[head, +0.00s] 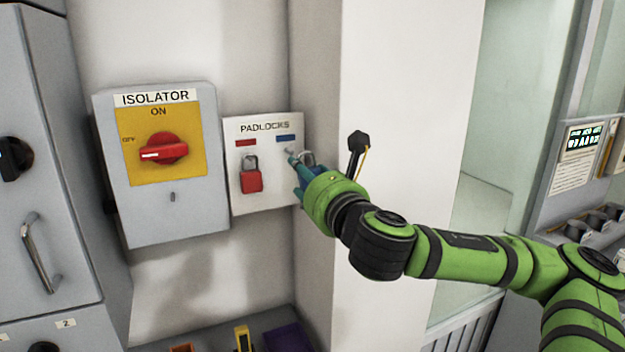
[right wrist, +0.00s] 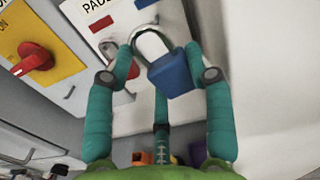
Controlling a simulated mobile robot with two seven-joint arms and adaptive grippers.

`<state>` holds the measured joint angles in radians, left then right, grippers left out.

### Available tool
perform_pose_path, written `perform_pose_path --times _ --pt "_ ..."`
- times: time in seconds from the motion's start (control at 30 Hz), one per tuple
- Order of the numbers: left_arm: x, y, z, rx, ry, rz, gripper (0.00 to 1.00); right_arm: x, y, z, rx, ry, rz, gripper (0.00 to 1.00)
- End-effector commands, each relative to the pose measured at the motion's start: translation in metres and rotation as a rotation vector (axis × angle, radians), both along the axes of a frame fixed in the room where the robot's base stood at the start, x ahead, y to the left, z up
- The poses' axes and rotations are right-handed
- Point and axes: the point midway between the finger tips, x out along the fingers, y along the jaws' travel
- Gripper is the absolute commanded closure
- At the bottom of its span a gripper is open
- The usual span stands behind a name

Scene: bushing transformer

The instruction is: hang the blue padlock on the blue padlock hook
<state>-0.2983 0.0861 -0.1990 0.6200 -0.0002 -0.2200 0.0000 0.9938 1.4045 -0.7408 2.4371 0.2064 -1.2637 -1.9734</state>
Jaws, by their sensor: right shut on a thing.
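My right gripper (head: 300,170) is at the right side of the white PADLOCKS board (head: 266,195). In the right wrist view its teal fingers (right wrist: 163,64) are shut on the blue padlock (right wrist: 172,73), which is tilted. The padlock's silver shackle (right wrist: 150,40) points toward the board, and in the head view the shackle (head: 307,158) shows just above the fingers. The blue padlock hook (head: 289,150) is under the blue label (head: 285,138), close to the fingertips and partly obscured. I cannot tell whether the shackle touches or encircles it. My left gripper is not in view.
A red padlock (head: 251,175) hangs under the red label (head: 246,143), left of my gripper. The isolator box (head: 175,215) with its red knob (head: 163,149) stands farther left. A white wall corner (head: 385,120) is close on the right. Several coloured items sit below.

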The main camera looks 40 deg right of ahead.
Motion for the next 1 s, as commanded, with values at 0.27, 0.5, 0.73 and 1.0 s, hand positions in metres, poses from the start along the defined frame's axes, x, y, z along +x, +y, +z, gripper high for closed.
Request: perform_pose_path --times 0.27,0.5,0.73,1.0 --pt "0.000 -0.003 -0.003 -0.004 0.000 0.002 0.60 0.017 -0.004 -0.001 0.001 -0.003 0.000 0.82" --pt "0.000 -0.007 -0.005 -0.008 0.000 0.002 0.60 0.031 -0.007 -0.002 0.000 -0.003 0.000 0.82" --pt "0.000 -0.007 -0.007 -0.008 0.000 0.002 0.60 0.044 -0.010 -0.003 0.000 -0.003 0.000 0.82" --pt "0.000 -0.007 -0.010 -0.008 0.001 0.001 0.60 0.060 -0.014 -0.004 0.000 -0.003 0.000 0.82"
